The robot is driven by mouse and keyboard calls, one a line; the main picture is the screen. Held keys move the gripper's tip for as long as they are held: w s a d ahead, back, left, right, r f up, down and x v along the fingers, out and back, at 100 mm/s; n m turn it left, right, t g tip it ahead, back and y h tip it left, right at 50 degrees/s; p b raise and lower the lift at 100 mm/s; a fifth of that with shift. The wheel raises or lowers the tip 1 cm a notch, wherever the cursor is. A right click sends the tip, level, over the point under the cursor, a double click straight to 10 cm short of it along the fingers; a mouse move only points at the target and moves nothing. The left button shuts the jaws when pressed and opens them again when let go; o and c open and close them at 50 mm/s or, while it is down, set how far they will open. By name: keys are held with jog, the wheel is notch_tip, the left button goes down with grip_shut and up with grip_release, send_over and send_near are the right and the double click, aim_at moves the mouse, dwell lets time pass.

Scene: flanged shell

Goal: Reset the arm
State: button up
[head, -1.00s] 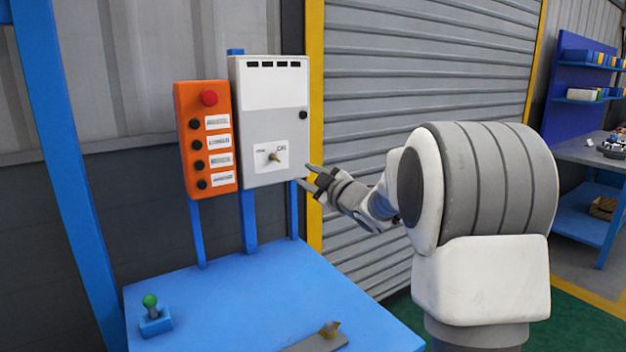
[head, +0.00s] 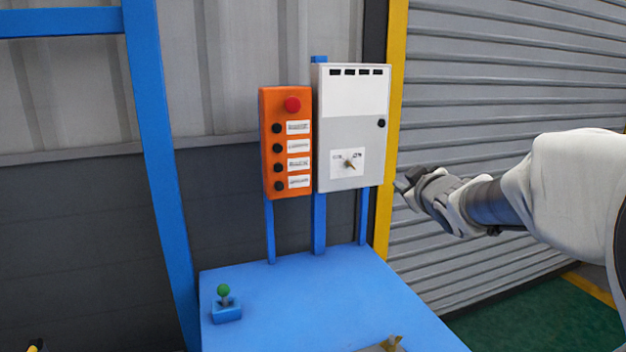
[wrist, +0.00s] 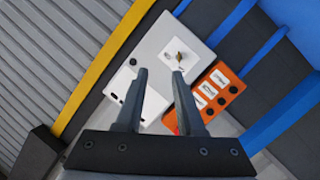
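My gripper (head: 402,187) is in the head view, just right of the grey control box (head: 350,100), with my arm reaching in from the right edge. In the wrist view its two dark fingers (wrist: 159,74) stand apart with nothing between them, so it is open and empty. The grey box (wrist: 155,100) with its small knob (wrist: 180,57) lies beyond the fingertips in that view. The knob also shows on the box's white dial plate in the head view (head: 349,164). I see a gap between gripper and box in the head view.
An orange button panel (head: 268,150) with a red button stands left of the box. Below is a blue table (head: 300,310) with a green-topped joystick (head: 224,291). A blue post (head: 155,150) rises at left. A grey shutter (head: 500,90) is behind my arm.

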jog(key=s+a+f+m+g+p, duration=0.1)
jog(key=s+a+m+g+p, duration=0.1)
jog(key=s, duration=0.9)
jog(key=s+a+f+m+g+p, duration=0.2)
jog(key=s+a+m+g, duration=0.1)
jog(key=s, duration=0.8)
jog(key=s+a+f+m+g+p, duration=0.1)
jog(key=s+g, duration=0.4)
jog(key=s, duration=0.7)
jog(key=shift+a+f+m+p, duration=0.35)
jog(key=shift+a+m+p, duration=0.35)
jog(key=shift+p, duration=0.15)
